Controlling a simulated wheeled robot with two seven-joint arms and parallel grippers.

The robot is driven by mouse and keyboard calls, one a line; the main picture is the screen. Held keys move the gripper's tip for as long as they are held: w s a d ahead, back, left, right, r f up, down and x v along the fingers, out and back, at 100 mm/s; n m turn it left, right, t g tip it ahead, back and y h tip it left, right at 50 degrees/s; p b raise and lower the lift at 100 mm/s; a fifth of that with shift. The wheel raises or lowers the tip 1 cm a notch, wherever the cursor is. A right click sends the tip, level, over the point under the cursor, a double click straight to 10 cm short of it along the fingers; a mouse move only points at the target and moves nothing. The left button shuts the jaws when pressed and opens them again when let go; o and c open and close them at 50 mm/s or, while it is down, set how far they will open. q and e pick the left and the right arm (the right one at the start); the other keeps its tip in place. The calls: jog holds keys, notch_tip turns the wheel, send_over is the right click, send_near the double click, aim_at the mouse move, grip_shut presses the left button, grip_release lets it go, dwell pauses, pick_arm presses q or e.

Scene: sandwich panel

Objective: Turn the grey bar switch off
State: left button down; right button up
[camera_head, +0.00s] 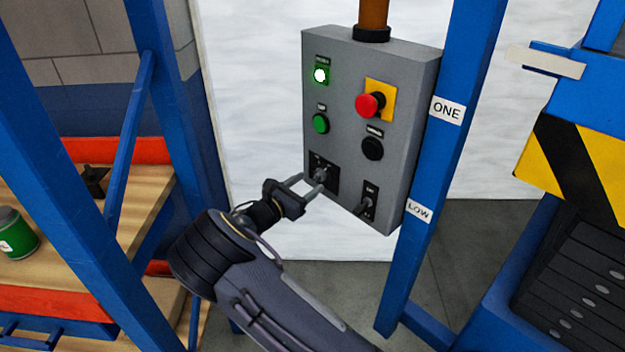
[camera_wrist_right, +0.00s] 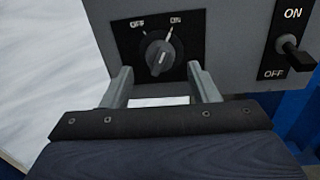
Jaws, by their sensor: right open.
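The grey bar switch (camera_head: 321,174) is a rotary knob on a black plate at the lower left of the grey control box. In the right wrist view, the grey bar switch (camera_wrist_right: 158,55) sits below the OFF and ON labels, and its bar appears tilted up to the right, towards ON. My right gripper (camera_head: 311,186) is open in front of it. In the wrist view, the right gripper's fingers (camera_wrist_right: 160,82) stand apart, left and right of the knob and slightly below it. I cannot tell whether they touch anything. My left gripper is not in view.
A blue post (camera_head: 440,150) stands right of the box. Wooden shelves (camera_head: 60,195) are at left.

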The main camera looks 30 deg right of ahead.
aim_at(315, 178)
jog(key=shift+x, duration=1.45)
jog(key=c, duration=1)
jog(key=shift+o, duration=0.2)
jog(key=shift+r+n+p, duration=0.25)
jog(key=shift+n+p, duration=0.75)
jog(key=shift+p, duration=0.45)
jog(key=n+p, duration=0.5)
jog(key=n, duration=0.1)
jog(key=shift+n+g+y, duration=0.3)
jog(key=shift+n+p, duration=0.9)
jog(key=shift+n, duration=0.5)
jog(key=shift+f, duration=0.1)
